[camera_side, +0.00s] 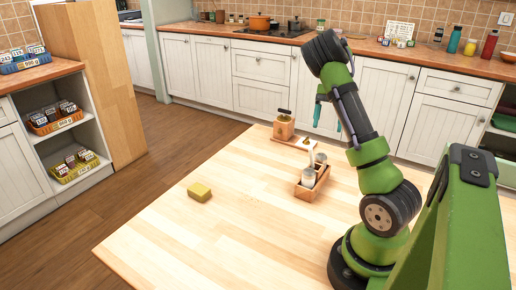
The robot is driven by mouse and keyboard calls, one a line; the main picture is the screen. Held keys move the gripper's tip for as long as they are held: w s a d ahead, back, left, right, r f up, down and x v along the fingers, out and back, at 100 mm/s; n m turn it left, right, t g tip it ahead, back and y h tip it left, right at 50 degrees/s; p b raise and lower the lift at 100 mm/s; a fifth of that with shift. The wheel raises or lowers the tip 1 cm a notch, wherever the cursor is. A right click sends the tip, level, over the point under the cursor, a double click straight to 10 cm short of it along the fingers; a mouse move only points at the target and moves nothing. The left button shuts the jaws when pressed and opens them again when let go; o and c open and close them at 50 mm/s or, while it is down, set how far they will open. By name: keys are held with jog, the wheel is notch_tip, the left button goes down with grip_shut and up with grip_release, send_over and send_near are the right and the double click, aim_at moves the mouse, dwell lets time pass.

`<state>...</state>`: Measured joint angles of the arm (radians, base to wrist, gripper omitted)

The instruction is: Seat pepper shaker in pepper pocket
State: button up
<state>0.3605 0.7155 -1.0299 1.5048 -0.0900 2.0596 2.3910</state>
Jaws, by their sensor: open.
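A small wooden caddy (319,188) stands on the table right of centre. A pale shaker with a grey cap (308,177) stands in its near part. A second grey-capped shaker (321,160) shows at its far part; I cannot tell whether it is fully in a pocket. The picture is too small to tell which is the pepper shaker, and the pocket insides are hidden. My gripper (328,126) is open, its teal fingers apart and pointing down. In the picture it lies above and beyond the caddy, with nothing seen between the fingers.
A wooden board (296,140) with a wooden box-like grinder (284,128) lies behind the caddy. A yellow sponge (199,192) lies to the left. The table's left and front (200,245) are clear. Counters with pots and bottles stand behind.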

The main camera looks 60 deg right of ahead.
jog(key=w+a+r+n+t, duration=0.2)
jog(key=w+a+r+n, duration=0.1)
jog(key=a+n, duration=0.75)
jog(key=w+a+r+n+t, duration=0.1)
jog(key=w+a+r+n, duration=0.15)
jog(key=a+n, duration=0.8)
jog(key=s+a+r+n+t+h, duration=0.1)
jog(key=s+a+n+t, duration=0.1)
jog(key=a+n, duration=0.5)
jog(key=s+a+r+n+t+h, duration=0.1)
jog(key=a+n, duration=0.6)
jog(key=n, duration=1.3)
jog(key=shift+s+a+r+t+h, duration=0.3)
jog(key=shift+s+r+t, duration=0.25)
jog(key=shift+s+t, duration=0.4)
